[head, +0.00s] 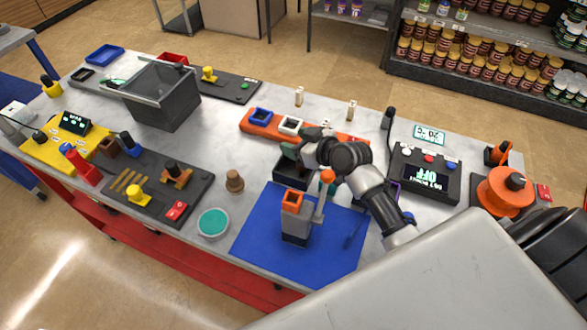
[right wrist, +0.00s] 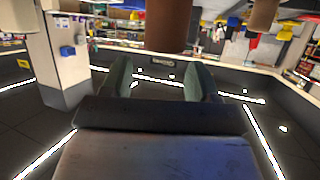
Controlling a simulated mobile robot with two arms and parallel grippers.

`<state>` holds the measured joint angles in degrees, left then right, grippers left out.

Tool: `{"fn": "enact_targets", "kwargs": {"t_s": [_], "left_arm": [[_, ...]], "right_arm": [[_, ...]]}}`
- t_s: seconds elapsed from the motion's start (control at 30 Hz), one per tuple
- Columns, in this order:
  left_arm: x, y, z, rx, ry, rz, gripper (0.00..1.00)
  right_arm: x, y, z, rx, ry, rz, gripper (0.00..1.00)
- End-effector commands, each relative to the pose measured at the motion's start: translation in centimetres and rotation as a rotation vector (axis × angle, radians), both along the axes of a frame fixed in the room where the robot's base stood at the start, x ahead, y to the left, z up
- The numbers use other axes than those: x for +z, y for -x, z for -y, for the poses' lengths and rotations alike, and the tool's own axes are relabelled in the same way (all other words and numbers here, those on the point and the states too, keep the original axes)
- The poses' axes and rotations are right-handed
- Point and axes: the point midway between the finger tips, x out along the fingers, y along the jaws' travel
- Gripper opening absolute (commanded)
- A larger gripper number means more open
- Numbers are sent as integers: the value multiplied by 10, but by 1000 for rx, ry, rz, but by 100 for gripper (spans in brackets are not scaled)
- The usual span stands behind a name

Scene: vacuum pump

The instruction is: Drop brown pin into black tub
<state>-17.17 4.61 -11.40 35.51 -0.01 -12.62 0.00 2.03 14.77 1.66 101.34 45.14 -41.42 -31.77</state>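The brown pin (head: 235,181), shaped like a small pawn, stands upright on the table left of the blue mat. A small black tub (head: 283,173) sits at the mat's back edge, partly covered by my right gripper (head: 291,152). The gripper is above the tub, with the pin apart from it to the left. In the right wrist view, the green fingers of the right gripper (right wrist: 160,78) are spread apart with nothing visible between them. A brown cylinder (right wrist: 172,25) shows past the fingertips; I cannot tell whether it is the pin. My left gripper is not in view.
An orange-topped grey block (head: 294,220) stands on the blue mat (head: 262,235). A teal-filled dish (head: 212,223) is near the front edge. A dark board (head: 155,188) and a large grey bin (head: 165,108) are to the left. An orange rack (head: 262,128) lies behind the tub.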

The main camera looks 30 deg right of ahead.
Motion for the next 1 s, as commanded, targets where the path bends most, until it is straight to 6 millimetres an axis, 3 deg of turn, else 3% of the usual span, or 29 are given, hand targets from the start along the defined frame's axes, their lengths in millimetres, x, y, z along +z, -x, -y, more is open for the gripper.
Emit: {"fn": "enact_targets", "kwargs": {"t_s": [0.37,0.8,1.0], "left_arm": [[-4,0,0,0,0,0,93],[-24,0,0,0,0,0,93],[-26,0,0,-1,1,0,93]], "right_arm": [[2,10,4,0,2,0,60],[32,78,32,1,3,-1,60],[40,92,37,1,1,-1,60]]}}
